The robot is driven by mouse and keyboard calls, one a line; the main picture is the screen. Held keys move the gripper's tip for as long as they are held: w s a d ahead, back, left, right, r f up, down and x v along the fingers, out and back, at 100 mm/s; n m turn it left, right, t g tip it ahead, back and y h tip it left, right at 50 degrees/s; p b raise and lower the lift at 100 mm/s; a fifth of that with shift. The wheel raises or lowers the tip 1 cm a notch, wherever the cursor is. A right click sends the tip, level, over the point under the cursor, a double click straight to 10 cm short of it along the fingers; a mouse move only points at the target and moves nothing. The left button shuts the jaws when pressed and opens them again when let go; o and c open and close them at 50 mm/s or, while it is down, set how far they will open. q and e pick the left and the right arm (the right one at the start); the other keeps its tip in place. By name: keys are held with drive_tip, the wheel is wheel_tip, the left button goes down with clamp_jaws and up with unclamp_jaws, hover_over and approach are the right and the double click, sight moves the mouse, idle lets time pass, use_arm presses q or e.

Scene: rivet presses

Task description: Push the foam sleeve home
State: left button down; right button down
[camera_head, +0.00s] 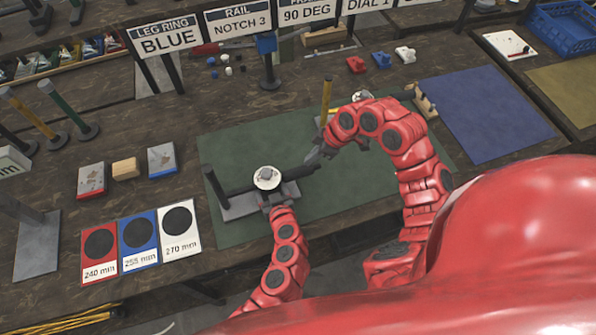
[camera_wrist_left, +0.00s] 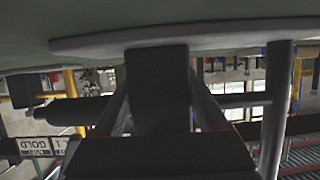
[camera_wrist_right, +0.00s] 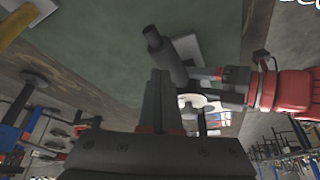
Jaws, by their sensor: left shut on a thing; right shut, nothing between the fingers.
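A dark tube (camera_head: 301,172), seemingly the foam sleeve, lies roughly level on a dark rod (camera_head: 238,190) above a grey base plate (camera_head: 240,208). In the right wrist view the tube (camera_wrist_right: 165,55) shows its round end. My left gripper (camera_head: 268,200) is at the middle of the rod; in the left wrist view (camera_wrist_left: 157,75) it is shut on a dark grey block. My right gripper (camera_head: 316,155) is shut and empty, close to the tube's right end. In the right wrist view its fingertips (camera_wrist_right: 161,75) overlap the tube's side; I cannot tell whether they touch.
A green mat (camera_head: 240,150) lies under the work, with a blue mat (camera_head: 485,110) to the right. A yellow post (camera_head: 326,98) stands behind my right gripper. Red, blue and white cards (camera_head: 138,255) lie at the front left. Sign boards (camera_head: 165,40) stand at the back.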

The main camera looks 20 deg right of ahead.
drive_tip(key=shift+f, duration=0.7)
idle(0.6)
drive_tip(key=shift+r, duration=0.2)
idle(0.4)
drive_tip(key=shift+w+d, duration=0.1)
drive_tip(key=shift+d, duration=1.7)
drive_tip(key=shift+f, duration=0.5)
drive_tip(key=shift+a, duration=0.75)
drive_tip(key=shift+a, duration=0.25)
